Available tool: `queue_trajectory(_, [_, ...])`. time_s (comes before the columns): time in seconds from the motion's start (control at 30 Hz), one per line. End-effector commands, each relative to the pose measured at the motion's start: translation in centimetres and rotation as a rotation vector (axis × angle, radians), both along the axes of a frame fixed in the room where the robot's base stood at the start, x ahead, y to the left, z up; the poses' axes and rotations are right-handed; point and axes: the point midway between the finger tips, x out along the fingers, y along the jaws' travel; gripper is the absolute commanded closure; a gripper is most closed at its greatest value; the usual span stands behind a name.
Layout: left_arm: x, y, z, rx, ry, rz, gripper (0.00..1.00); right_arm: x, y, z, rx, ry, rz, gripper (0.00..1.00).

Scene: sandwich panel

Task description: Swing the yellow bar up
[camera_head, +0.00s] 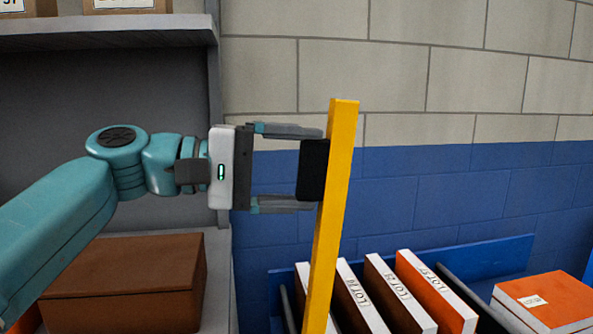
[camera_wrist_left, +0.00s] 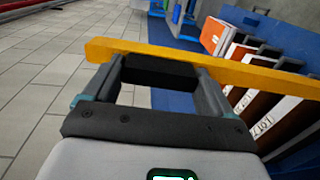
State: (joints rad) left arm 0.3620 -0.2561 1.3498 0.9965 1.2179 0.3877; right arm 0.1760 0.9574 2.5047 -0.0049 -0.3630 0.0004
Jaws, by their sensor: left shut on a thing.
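The yellow bar (camera_head: 335,190) stands nearly upright in the head view, its lower end leaning slightly left and running out of the bottom of the picture. A black grip block sits against its left side. My left gripper (camera_head: 313,168) comes in from the left, with one finger above and one below this block, shut on it. In the left wrist view the yellow bar (camera_wrist_left: 200,62) runs across just beyond the fingertips, and the black block lies between the fingers. The bar's lower end is hidden. My right gripper is in neither view.
Several binders or boxes (camera_head: 440,290), white, brown and orange, stand in a blue rack (camera_head: 500,255) behind and right of the bar. An orange box (camera_head: 545,297) lies at the right. A grey shelf (camera_head: 110,30) and brown box (camera_head: 125,280) are at the left.

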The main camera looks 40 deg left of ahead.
Motion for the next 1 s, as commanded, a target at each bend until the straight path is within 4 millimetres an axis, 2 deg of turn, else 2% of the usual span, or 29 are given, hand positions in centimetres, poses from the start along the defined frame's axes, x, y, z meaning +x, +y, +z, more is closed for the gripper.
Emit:
queue_trajectory(0.07, [0.0,0.0,0.0,-0.003,-0.002,-0.001,0.70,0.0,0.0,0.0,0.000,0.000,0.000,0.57])
queue_trajectory(0.1, [0.0,0.0,0.0,-0.003,-0.002,-0.001,0.09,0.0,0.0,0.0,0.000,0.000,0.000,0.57])
queue_trajectory(0.13, [0.0,0.0,0.0,-0.003,-0.002,-0.001,0.00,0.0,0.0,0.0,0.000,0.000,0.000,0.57])
queue_trajectory(0.63, [-0.7,0.6,0.0,-0.001,0.001,0.004,0.00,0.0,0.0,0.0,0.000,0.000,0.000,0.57])
queue_trajectory(1.0, [-5.7,4.8,0.6,-0.001,0.002,0.011,0.00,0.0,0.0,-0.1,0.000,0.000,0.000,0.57])
